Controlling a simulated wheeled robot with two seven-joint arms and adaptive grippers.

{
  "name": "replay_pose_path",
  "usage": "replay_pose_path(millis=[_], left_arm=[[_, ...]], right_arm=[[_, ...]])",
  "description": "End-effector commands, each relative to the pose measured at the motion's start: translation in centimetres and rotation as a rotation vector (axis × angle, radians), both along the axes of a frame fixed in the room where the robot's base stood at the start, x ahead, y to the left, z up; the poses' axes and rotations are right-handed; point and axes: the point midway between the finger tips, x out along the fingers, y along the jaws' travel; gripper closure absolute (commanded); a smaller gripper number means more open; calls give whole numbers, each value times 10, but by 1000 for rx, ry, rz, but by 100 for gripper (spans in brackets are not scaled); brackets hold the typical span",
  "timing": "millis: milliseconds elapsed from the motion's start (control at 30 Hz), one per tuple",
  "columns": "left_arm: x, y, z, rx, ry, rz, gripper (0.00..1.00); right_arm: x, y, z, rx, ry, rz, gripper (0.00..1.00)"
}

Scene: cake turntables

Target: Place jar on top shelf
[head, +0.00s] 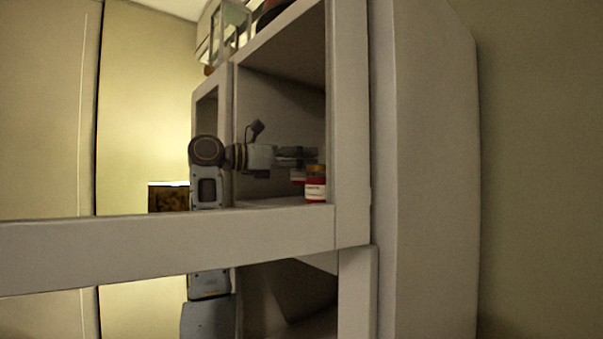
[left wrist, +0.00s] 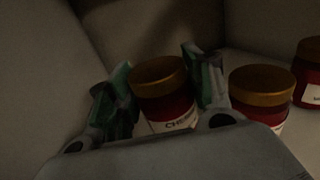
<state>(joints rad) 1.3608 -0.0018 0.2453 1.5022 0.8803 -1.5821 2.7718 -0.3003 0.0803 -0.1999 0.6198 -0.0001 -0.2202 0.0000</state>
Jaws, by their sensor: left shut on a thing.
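In the left wrist view, a red jar (left wrist: 165,108) with a gold lid and a white label stands between the two fingers of my left gripper (left wrist: 160,88), which is shut on it. A second, similar jar (left wrist: 262,105) is just right of the right finger, and part of a third (left wrist: 308,75) shows at the right edge. In the head view, my left gripper (head: 298,156) reaches into the shelf compartment from the left. A red jar (head: 316,190) shows there by the right post, near the compartment floor. I cannot tell which jar this is. My right gripper is not in view.
The shelf unit (head: 352,120) has an upper compartment and a lower one (head: 300,300). A wide pale beam (head: 160,245) crosses the front of the head view. A glass box (head: 228,30) stands on top of the unit. A dark framed thing (head: 168,198) is behind on the left.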

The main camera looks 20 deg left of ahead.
Motion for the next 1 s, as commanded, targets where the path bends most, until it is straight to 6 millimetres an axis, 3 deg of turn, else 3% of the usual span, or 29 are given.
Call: replay_pose_path(millis=[400, 933, 967, 1000], left_arm=[[0, 0, -30, -1, -1, -1, 78], [0, 0, -35, -1, -1, -1, 78], [0, 0, -35, 0, 0, -1, 46], [0, 0, -35, 0, 0, -1, 41]], right_arm=[[0, 0, 5, 0, 0, 0, 60], [0, 0, 4, 0, 0, 0, 60], [0, 0, 4, 0, 0, 0, 60], [0, 0, 4, 0, 0, 0, 60]])
